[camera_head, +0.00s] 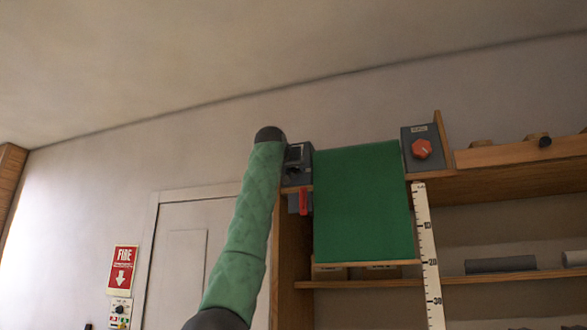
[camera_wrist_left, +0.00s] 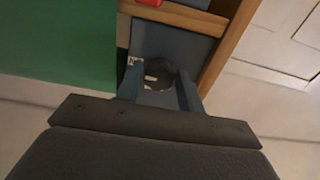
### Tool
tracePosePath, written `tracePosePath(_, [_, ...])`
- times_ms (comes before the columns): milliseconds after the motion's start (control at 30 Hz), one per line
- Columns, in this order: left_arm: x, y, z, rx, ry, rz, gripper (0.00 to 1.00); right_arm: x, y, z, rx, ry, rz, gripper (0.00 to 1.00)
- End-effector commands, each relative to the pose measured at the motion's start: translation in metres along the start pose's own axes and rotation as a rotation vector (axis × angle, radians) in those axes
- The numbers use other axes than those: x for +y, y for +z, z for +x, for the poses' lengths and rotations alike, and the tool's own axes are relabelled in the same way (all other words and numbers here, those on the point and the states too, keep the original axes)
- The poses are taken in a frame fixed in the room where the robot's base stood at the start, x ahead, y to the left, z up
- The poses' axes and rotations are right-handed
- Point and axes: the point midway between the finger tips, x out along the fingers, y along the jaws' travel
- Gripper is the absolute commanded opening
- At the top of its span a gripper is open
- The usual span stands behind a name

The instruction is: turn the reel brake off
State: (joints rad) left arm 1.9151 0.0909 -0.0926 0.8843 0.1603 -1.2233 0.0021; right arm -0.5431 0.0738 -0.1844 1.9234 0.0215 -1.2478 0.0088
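A dark round knob (camera_wrist_left: 158,74) sits on a blue-grey plate (camera_wrist_left: 160,38) in the left wrist view. My left gripper (camera_wrist_left: 160,88) is open, with one finger on each side of the knob; I cannot tell whether they touch it. In the head view a grey box (camera_head: 298,155) stands at the green panel's upper left corner, partly hidden by my arm's end. Below it is a red lever (camera_head: 303,202), whose red edge also shows in the left wrist view. An orange-red knob (camera_head: 421,148) is on another grey box. I cannot read which control is the reel brake. My right gripper is not in view.
A green panel (camera_head: 363,205) hangs between the two boxes, with a white ruler strip (camera_head: 427,255) at its right. Wooden shelves (camera_head: 520,157) are at the right. A door (camera_head: 180,260) and a red fire sign (camera_head: 122,268) are on the left wall.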

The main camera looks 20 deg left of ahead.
Motion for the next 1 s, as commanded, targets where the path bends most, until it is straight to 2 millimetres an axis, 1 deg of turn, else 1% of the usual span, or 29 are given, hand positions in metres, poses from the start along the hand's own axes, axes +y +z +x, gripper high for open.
tracePosePath(33, [0.000, 0.000, 0.000, 0.000, 0.000, 0.000, 0.26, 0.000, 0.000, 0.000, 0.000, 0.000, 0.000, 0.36])
tracePosePath(100, [0.000, 0.000, 0.000, 0.000, 0.000, 0.000, 0.15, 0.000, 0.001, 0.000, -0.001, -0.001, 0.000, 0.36])
tracePosePath(267, [0.000, 0.000, 0.000, 0.000, 0.000, -0.005, 0.15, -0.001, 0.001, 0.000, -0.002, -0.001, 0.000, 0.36])
tracePosePath(467, [0.001, 0.000, 0.000, 0.000, 0.001, -0.054, 0.15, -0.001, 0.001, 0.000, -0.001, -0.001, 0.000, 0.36])
tracePosePath(667, [0.001, 0.000, 0.000, 0.000, 0.001, -0.176, 0.15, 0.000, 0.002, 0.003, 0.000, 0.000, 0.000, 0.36])
tracePosePath(867, [0.002, -0.001, 0.000, 0.000, 0.002, -0.356, 0.15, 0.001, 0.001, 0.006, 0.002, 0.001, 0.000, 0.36])
tracePosePath(1000, [0.001, -0.001, 0.000, 0.001, 0.001, -0.490, 0.15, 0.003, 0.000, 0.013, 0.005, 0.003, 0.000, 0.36])
